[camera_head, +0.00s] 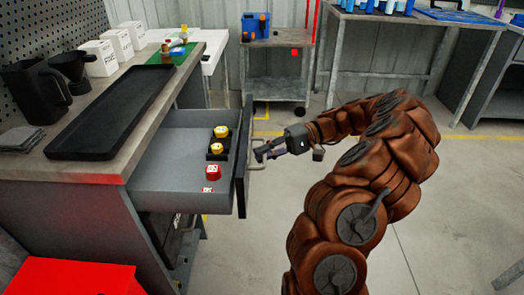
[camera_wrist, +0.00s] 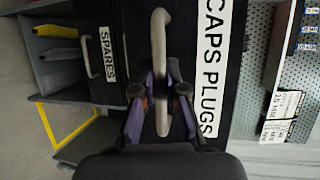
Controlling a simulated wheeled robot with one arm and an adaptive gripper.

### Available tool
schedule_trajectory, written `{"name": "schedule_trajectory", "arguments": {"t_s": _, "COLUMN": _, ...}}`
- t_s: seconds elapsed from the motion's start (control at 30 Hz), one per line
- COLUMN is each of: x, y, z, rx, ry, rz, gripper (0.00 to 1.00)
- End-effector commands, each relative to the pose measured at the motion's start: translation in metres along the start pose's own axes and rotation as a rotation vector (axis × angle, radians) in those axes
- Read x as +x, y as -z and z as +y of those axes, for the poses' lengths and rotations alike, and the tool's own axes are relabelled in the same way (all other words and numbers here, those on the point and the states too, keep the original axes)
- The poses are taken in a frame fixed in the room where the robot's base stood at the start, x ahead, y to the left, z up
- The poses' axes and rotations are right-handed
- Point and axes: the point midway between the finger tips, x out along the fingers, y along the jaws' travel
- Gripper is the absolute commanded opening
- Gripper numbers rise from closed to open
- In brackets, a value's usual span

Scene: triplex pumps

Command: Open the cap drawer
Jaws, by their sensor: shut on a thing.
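The cap drawer (camera_head: 160,175) is pulled out from the workbench, and its grey inside shows in the head view. Yellow caps (camera_head: 220,132) sit in a black holder inside it, and red caps (camera_head: 212,172) lie nearer its front. In the wrist view its black front (camera_wrist: 190,20) carries a "CAPS PLUGS" label (camera_wrist: 211,65). Its light handle (camera_wrist: 160,60) runs between my fingers. My gripper (camera_head: 262,153) is at the drawer front, shut on the handle; it also shows in the wrist view (camera_wrist: 160,95).
A "SPARES" drawer (camera_wrist: 106,50) is beside it in the wrist view. The bench top holds a black tray (camera_head: 112,112), a dark jug (camera_head: 35,90) and white boxes (camera_head: 100,57). A red box (camera_head: 70,277) stands at lower left. The floor (camera_head: 450,190) at right is clear.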

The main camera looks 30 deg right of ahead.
Motion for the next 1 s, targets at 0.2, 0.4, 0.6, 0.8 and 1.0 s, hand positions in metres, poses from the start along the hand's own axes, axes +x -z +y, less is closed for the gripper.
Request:
{"name": "schedule_trajectory", "arguments": {"t_s": 0.2, "x": -0.001, "y": -0.0013, "z": 0.0011, "rx": -0.001, "ry": -0.003, "rz": -0.008, "gripper": 0.0}}
{"name": "schedule_trajectory", "arguments": {"t_s": 0.4, "x": -0.0014, "y": -0.0014, "z": 0.0011, "rx": -0.001, "ry": -0.002, "rz": -0.007, "gripper": 0.0}}
{"name": "schedule_trajectory", "arguments": {"t_s": 0.6, "x": -0.0018, "y": -0.0015, "z": 0.001, "rx": -0.001, "ry": -0.002, "rz": -0.006, "gripper": 0.24}}
{"name": "schedule_trajectory", "arguments": {"t_s": 0.8, "x": -0.0018, "y": -0.0015, "z": 0.0007, "rx": -0.001, "ry": -0.001, "rz": -0.006, "gripper": 0.37}}
{"name": "schedule_trajectory", "arguments": {"t_s": 1.0, "x": -0.0018, "y": -0.0015, "z": 0.0003, "rx": -0.002, "ry": -0.001, "rz": -0.006, "gripper": 0.37}}
